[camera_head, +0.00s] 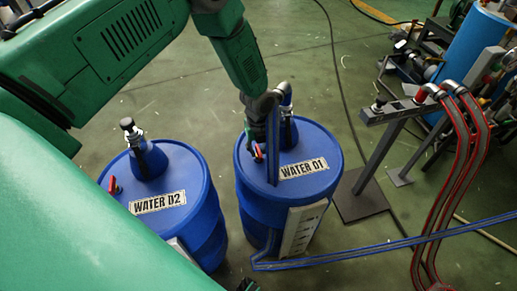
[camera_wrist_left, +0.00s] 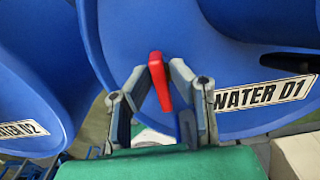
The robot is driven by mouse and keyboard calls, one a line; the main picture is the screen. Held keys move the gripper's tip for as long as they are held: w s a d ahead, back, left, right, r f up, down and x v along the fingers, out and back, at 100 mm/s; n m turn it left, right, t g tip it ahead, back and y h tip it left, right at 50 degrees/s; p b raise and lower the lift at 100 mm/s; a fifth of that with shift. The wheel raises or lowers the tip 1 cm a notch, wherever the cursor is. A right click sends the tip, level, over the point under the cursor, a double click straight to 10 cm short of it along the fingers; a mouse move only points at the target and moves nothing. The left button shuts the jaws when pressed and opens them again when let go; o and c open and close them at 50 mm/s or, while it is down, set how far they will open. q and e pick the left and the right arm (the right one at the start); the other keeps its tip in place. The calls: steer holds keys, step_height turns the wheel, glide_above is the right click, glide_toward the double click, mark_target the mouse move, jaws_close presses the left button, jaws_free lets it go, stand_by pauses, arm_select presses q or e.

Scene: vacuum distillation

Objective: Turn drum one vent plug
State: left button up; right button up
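Drum one is the blue barrel labelled WATER 01 (camera_head: 325,150), and its label also shows in the wrist view (camera_wrist_left: 265,93). Its vent plug has a red handle (camera_wrist_left: 160,82) that stands up from the drum top. In the head view the red handle (camera_head: 257,153) is partly hidden by my left gripper (camera_head: 253,146). In the wrist view my left gripper (camera_wrist_left: 160,76) has one finger on each side of the red handle, with visible gaps, so it looks open around it. My right gripper is not in view.
The drum labelled WATER 02 (camera_head: 196,181) stands to the left, with its own red handle (camera_head: 113,186). A blue hose (camera_head: 390,245) runs from drum one to the right across the floor. A metal stand (camera_head: 378,150) and red hoses (camera_head: 465,150) are at the right.

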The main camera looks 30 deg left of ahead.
arm_select(q)
jaws_close()
